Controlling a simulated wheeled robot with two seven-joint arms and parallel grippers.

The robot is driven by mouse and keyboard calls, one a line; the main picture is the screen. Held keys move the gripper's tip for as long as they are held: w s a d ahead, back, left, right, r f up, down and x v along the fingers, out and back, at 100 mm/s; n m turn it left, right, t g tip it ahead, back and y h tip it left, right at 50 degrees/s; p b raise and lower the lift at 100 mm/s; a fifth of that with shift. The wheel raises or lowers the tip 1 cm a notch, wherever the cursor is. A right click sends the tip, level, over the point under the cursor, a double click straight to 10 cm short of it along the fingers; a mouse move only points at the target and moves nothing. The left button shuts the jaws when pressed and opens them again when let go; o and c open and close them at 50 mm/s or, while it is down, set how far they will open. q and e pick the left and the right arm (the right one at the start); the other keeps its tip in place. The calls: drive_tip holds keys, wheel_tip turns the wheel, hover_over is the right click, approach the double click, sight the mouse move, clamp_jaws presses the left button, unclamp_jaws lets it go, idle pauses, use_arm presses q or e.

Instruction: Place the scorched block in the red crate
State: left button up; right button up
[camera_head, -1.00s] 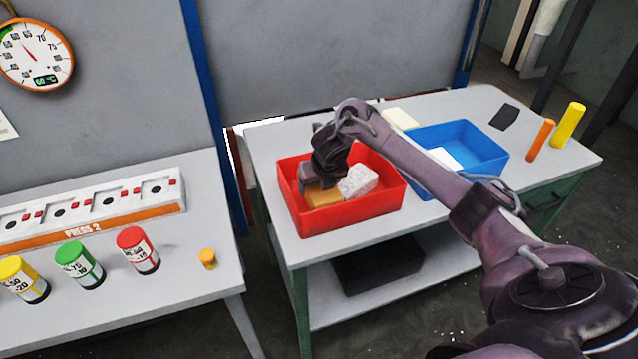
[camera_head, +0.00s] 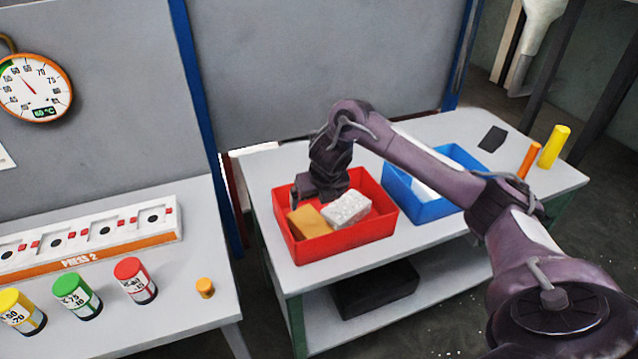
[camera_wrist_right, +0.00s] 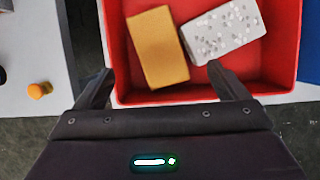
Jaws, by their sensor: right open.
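The red crate (camera_head: 352,247) stands on the right-hand table. An orange-brown block (camera_head: 309,223), likely the scorched one, lies in it at the left. It also shows in the right wrist view (camera_wrist_right: 158,48), flat on the crate floor. A white speckled block (camera_head: 346,208) lies beside it, close to it or touching. My right gripper (camera_head: 306,196) is above the crate, open and empty. In the right wrist view its fingers (camera_wrist_right: 170,88) are apart, with the orange-brown block ahead between them and not gripped. My left gripper is not in view.
A blue crate (camera_head: 428,209) with a white piece inside stands right of the red one. Orange (camera_head: 529,160) and yellow (camera_head: 554,147) cylinders stand at the right. The left table holds the press panel (camera_head: 90,238), several canisters and a small orange knob (camera_head: 205,288).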

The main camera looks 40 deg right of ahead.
use_arm(q)
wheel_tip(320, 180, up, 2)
drive_tip(key=shift+p, duration=0.55)
use_arm(e)
drive_tip(key=v, duration=0.3)
drive_tip(key=shift+s+r, duration=0.2)
drive_tip(key=shift+r, duration=0.05)
